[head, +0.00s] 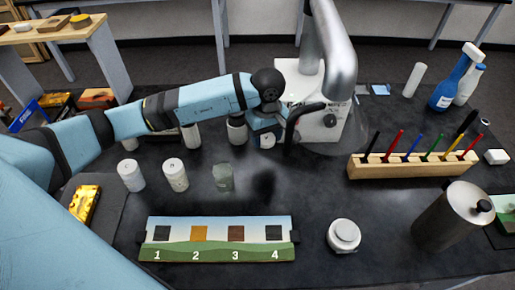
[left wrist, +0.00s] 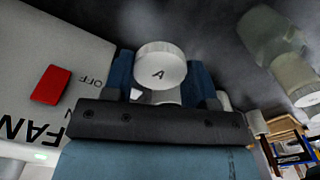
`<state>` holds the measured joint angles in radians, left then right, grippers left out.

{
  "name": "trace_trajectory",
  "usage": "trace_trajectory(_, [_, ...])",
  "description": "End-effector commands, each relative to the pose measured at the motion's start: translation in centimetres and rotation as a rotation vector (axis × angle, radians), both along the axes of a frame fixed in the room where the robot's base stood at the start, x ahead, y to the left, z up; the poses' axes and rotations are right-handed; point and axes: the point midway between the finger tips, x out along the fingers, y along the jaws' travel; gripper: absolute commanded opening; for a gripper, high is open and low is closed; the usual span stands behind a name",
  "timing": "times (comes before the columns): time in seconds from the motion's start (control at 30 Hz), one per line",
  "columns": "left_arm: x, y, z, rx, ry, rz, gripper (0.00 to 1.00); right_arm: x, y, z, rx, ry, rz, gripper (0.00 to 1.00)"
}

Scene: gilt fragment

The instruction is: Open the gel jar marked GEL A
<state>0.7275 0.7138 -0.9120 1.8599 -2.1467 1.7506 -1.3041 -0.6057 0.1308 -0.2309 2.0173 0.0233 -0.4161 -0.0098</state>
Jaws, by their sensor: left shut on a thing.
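My left gripper (head: 264,124) reaches across the table to the foot of the white fan unit. It is shut on a small white jar (head: 267,141) whose round white lid (left wrist: 160,65) shows a black letter A in the left wrist view. The blue fingers stand on either side of it, just below or at the lid; which part they grip is hard to tell. The lid looks seated on the jar. The jar's lower part is mostly hidden by the fingers. My right gripper is not in view.
The white fan unit (head: 306,88) with its grey duct stands close behind the gripper. Several white jars and a greenish glass jar (head: 223,177) stand left. A numbered strip (head: 217,252), a white lidded jar (head: 343,236), a wooden tool rack (head: 412,165) and a metal canister (head: 447,222) are nearby.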

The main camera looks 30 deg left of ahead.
Motion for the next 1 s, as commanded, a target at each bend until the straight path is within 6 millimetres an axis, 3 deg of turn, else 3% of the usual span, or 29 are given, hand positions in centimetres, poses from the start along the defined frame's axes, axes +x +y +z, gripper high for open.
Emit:
trace_trajectory(0.2, [-0.2, 0.0, -4.0, 0.0, 0.004, 0.0, 0.24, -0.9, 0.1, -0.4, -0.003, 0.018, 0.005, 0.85])
trace_trajectory(0.43, [-0.1, -0.1, -5.9, 0.0, 0.004, -0.002, 0.24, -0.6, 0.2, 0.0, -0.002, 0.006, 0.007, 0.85])
trace_trajectory(0.6, [-0.2, 0.0, -8.3, 0.0, 0.004, -0.002, 0.24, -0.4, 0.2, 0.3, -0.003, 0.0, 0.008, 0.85])
trace_trajectory(1.0, [-0.1, 0.0, -9.2, 0.001, 0.0, -0.003, 0.24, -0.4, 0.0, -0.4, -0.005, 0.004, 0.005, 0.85])
